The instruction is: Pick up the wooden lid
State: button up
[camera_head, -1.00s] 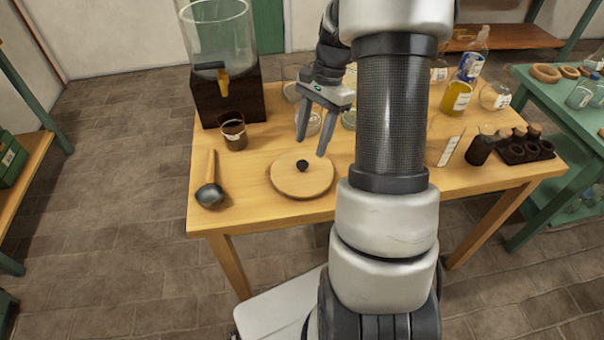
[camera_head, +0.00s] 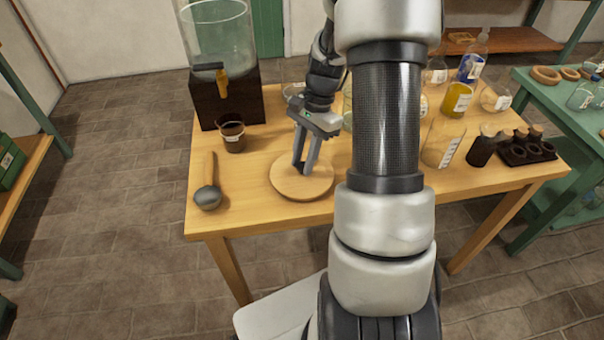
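The wooden lid (camera_head: 285,183) is a round, pale disc lying flat near the front edge of the wooden table, left of my arm. Its small dark knob is hidden behind my fingers. My gripper (camera_head: 304,170) points down over the middle of the lid. Its two fingers have drawn close together at the knob, one on each side, and appear shut on it. The lid looks to be resting on the tabletop.
A dark ladle with a wooden handle (camera_head: 208,180) lies left of the lid. A brown cup (camera_head: 232,136) and a glass dispenser on a dark base (camera_head: 228,100) stand behind. Bottles and a dark vial rack (camera_head: 527,150) are at right.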

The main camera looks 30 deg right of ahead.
grip_shut()
jog(key=shift+r, duration=0.1)
notch_tip(320, 180, up, 10)
jog(key=p, duration=0.2)
jog(key=a+r+n+g+h+p, duration=0.2)
jog(key=a+r+n+p, duration=0.4)
jog(key=a+n+p, duration=0.6)
jog(key=shift+w+a+n+h+p, duration=0.35)
jog(key=shift+n+h+p, duration=0.15)
jog(key=shift+n+p, duration=0.55)
jog(key=shift+f, duration=0.1)
